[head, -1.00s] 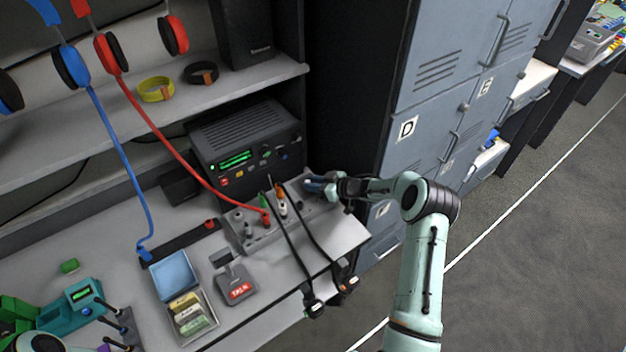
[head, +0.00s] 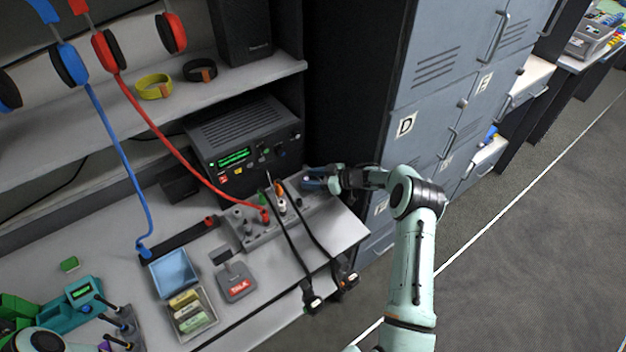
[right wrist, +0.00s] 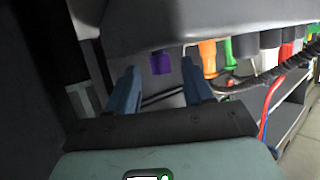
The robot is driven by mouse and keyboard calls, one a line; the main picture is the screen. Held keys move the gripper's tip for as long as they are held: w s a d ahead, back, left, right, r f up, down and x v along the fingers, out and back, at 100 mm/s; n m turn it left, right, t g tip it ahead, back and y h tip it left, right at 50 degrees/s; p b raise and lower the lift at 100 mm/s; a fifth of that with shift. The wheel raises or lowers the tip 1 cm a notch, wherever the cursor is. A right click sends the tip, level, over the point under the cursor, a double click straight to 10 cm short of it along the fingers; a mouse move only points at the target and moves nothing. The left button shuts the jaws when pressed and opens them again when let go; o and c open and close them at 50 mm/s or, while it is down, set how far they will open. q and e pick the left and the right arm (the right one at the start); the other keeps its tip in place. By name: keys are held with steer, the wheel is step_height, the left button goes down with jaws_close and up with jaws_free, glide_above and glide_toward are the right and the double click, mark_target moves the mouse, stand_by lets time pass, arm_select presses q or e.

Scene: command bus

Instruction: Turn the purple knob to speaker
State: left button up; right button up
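The purple knob (right wrist: 161,63) shows in the right wrist view, on the underside of a grey panel edge (right wrist: 190,22) as pictured. It lies between the two blue fingers of my right gripper (right wrist: 160,82), with a visible gap on each side. The right gripper is open. In the head view the right gripper (head: 318,182) is at the right end of the jack panel (head: 255,238), and it hides the knob there. The speaker marking cannot be read.
A black radio unit (head: 245,145) with a green display stands behind the panel. Black cables (head: 300,250) hang from the jacks over the desk edge, close to my right gripper. A red cable (head: 170,145) runs to the panel. Lockers (head: 440,120) stand to the right.

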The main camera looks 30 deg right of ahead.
steer(key=shift+f, duration=0.1)
step_height(320, 180, up, 20)
stand_by(0.6)
stand_by(0.4)
